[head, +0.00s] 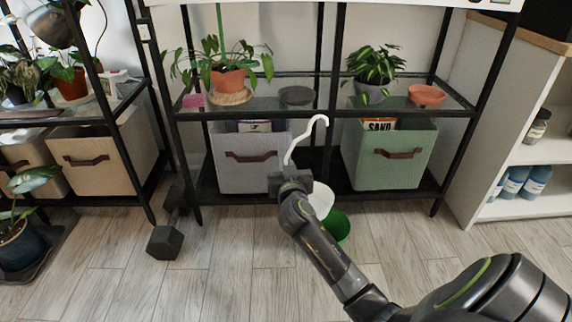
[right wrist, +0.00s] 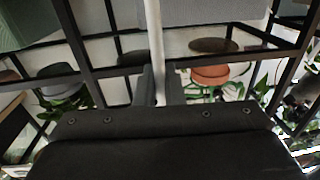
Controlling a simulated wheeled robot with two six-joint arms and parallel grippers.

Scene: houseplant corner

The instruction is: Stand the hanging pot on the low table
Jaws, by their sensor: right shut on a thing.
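My right gripper (head: 290,180) is shut on a thin white stem, which ends at the top in a white hook (head: 319,122). In the right wrist view the white stem (right wrist: 155,40) runs up between the fingers (right wrist: 159,85). A white round piece (head: 321,200) shows just behind my gripper, partly hidden by it. It looks like part of the hanging pot, but its join to the stem is hidden. No low table can be made out. My left gripper is out of view.
A black rack holds potted plants on a glass shelf (head: 270,104), above a grey bin (head: 240,175) and a green bin (head: 385,165). A green container (head: 337,227) is on the floor behind my arm. A dark dumbbell (head: 165,241) lies left. The front floor is clear.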

